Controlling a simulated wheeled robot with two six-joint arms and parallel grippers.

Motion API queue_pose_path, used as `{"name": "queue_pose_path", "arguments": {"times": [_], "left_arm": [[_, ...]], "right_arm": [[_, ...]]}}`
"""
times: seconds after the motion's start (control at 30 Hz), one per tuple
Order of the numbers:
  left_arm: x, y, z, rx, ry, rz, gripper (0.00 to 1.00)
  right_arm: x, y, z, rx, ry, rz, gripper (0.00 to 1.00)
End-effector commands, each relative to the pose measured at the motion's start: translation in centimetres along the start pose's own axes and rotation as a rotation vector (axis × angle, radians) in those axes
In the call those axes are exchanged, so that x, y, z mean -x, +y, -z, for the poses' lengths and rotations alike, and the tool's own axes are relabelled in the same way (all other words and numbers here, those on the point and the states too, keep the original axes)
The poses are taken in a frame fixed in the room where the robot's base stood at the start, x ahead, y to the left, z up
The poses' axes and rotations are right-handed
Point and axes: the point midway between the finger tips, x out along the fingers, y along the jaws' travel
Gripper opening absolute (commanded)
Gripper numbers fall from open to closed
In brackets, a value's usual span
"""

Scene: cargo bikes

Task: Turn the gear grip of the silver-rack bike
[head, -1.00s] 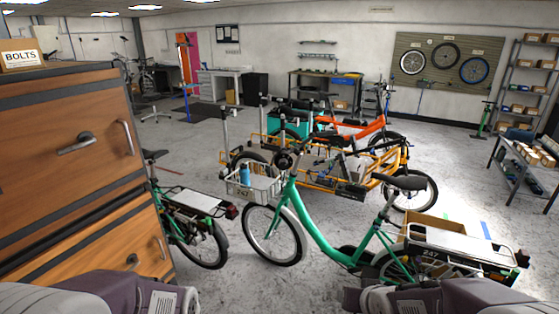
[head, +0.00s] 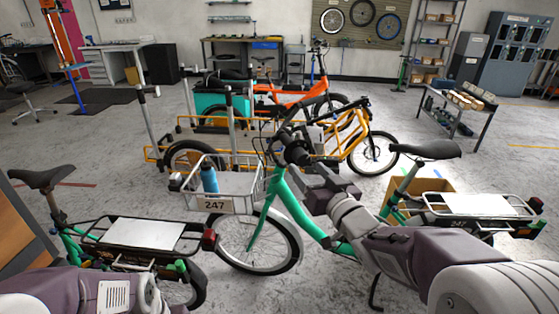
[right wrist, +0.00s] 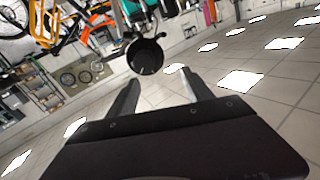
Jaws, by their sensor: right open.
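The green bike (head: 281,206) with the silver rear rack (head: 488,196) stands in the middle, a white basket (head: 235,190) marked 247 at its front. Its dark handlebar area lies just above the basket's right side. My right gripper (head: 301,156) is close to these controls. In the right wrist view my right gripper (right wrist: 160,80) is open, with nothing between its fingers. A round black end piece (right wrist: 146,57), which looks like the gear grip, lies just beyond and between the fingertips. Contact cannot be made out. My left gripper is not in view.
Another green bike with a dark rack (head: 105,239) stands at the lower left. Close behind the handlebar is a yellow cargo bike (head: 352,142), with an orange bike (head: 285,97) farther back. A blue bottle (head: 209,178) stands in the basket. A low table (head: 455,112) is at the right.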

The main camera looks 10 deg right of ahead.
Motion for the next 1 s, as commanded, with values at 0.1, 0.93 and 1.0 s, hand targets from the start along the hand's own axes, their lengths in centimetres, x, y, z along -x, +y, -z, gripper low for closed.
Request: {"name": "queue_pose_path", "arguments": {"times": [0.1,0.93,1.0], "left_arm": [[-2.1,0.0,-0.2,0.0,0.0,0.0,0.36],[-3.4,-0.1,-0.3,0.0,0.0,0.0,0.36],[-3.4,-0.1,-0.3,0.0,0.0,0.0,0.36]], "right_arm": [[0.3,1.2,-1.4,0.004,0.013,-0.022,0.59],[-7.7,2.6,-1.9,0.005,0.021,-0.043,0.59],[-8.2,2.6,-1.9,0.005,0.02,-0.043,0.59]]}}
